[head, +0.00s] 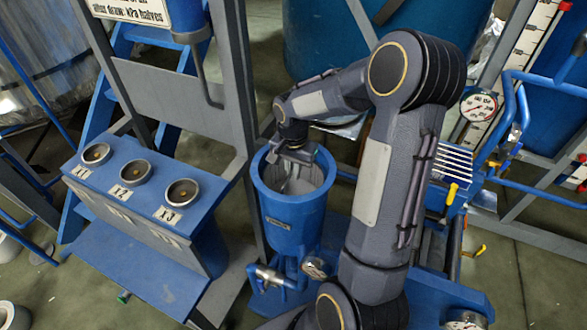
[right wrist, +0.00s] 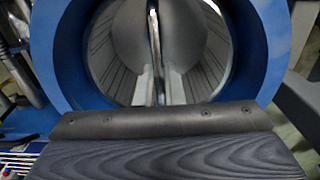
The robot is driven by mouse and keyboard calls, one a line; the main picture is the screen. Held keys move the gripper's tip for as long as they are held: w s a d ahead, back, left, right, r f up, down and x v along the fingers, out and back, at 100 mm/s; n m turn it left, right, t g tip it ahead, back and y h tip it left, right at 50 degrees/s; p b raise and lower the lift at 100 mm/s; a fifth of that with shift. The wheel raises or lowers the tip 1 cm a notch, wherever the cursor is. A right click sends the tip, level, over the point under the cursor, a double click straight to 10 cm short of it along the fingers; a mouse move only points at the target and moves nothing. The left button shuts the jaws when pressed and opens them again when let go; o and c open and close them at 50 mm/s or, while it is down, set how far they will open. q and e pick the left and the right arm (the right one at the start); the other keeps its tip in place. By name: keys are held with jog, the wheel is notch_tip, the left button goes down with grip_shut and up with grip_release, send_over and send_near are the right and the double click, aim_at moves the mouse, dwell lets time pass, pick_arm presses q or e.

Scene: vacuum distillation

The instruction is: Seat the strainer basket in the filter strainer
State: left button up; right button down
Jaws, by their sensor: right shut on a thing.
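The blue filter strainer (head: 293,222) stands upright and open-topped in the middle of the head view. Its thick blue rim (right wrist: 272,45) rings the opening in the right wrist view. The grey metal strainer basket (right wrist: 205,50) shows inside that rim, with a thin upright handle bar (right wrist: 154,40) across its middle. My right gripper (head: 292,176) reaches down over the strainer mouth and is shut on the basket, at the handle bar. The basket's bottom is hidden, so I cannot tell whether it rests fully down. My left gripper is in neither view.
A blue stand (head: 130,205) with several round sockets labelled X1, X2 and X3 is at the left. A grey upright post (head: 237,90) stands close behind the strainer's left side. Pressure gauges (head: 478,104), blue pipes and yellow-handled valves crowd the right.

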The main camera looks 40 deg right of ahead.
jog(key=shift+f, duration=0.15)
jog(key=c, duration=1.5)
grip_release()
jog(key=shift+c, duration=0.2)
notch_tip(320, 180, up, 12)
jog(key=s+a+r+n+t+y, duration=0.1)
jog(key=s+a+n+t+y, duration=0.2)
jog(key=s+a+n, duration=0.8)
jog(key=s+a+t, duration=0.2)
jog(key=s+a, duration=0.1)
jog(key=s, duration=0.4)
jog(key=shift+s+a+t+y, duration=0.3)
jog(key=shift+a+y, duration=0.1)
